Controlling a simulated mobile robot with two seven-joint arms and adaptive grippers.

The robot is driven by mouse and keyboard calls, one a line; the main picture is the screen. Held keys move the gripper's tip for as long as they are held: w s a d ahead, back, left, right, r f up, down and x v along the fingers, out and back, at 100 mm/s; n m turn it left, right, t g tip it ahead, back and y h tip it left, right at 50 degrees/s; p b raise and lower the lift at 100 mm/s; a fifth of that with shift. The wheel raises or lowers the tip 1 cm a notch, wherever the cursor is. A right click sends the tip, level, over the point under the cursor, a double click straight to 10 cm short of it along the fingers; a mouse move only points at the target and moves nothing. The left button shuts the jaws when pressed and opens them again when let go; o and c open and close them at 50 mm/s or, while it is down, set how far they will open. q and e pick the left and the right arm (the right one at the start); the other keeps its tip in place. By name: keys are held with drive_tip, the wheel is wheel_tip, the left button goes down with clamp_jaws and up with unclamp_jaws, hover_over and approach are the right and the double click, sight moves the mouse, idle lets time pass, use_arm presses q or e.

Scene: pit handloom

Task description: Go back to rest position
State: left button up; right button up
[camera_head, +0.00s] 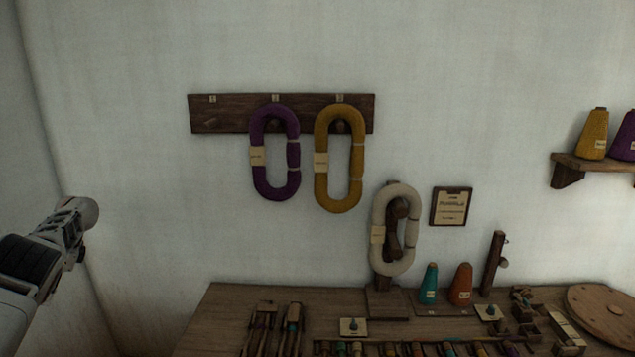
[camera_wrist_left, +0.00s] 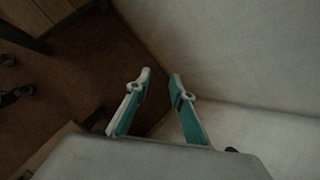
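My left gripper (camera_wrist_left: 160,84) is open and empty in the left wrist view, its two fingers apart over the floor and near the wall. In the head view my left arm comes in at the left edge, and the left gripper (camera_head: 88,212) is in front of the bare wall, away from the table and the rack. Its fingers cannot be made out clearly there. My right gripper is in neither view.
A purple skein (camera_head: 259,180) and a yellow skein (camera_head: 322,185) hang on a wall rack (camera_head: 225,112). A cream skein (camera_head: 407,255) hangs on a stand on the wooden table (camera_head: 222,315). Several cones and tools crowd the table; a shelf (camera_head: 580,162) is at right.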

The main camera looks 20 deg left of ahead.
use_arm(q)
drive_tip(key=s+a+r+n+g, duration=0.1)
drive_tip(key=s+a+r+n, duration=0.15)
drive_tip(key=s+a, duration=0.7)
drive_tip(key=w+d+f+m+t+y, duration=0.35)
drive_tip(key=w+f+t+y, duration=0.25)
drive_tip(key=w+f, duration=0.45)
drive_tip(key=w+d+f+m+t+h, duration=0.25)
drive_tip(key=d+f, duration=0.35)
drive_tip(key=d, duration=0.3)
drive_tip(key=w+d+f+m+t+h, duration=0.1)
drive_tip(key=d+f+t+h, duration=0.15)
drive_tip(key=d+f, duration=0.45)
drive_tip(key=s+d+f+m+t+h, duration=0.1)
drive_tip(key=s+d+h, duration=0.3)
drive_tip(key=d, duration=0.8)
drive_tip(key=s+d+f+t+h, duration=0.1)
drive_tip(key=s+d+h, duration=0.1)
drive_tip(key=s+d, duration=0.75)
drive_tip(key=s+d+f+m+t+h, duration=0.1)
drive_tip(key=s+d+h, duration=0.15)
drive_tip(key=d, duration=1.15)
drive_tip(key=d+n+t, duration=0.1)
drive_tip(key=d+n, duration=0.8)
drive_tip(key=d, duration=1.3)
wheel_tip(320, 180, down, 8)
drive_tip(key=s+b, duration=0.2)
drive_tip(key=b, duration=0.4)
drive_tip(key=shift+a, duration=0.15)
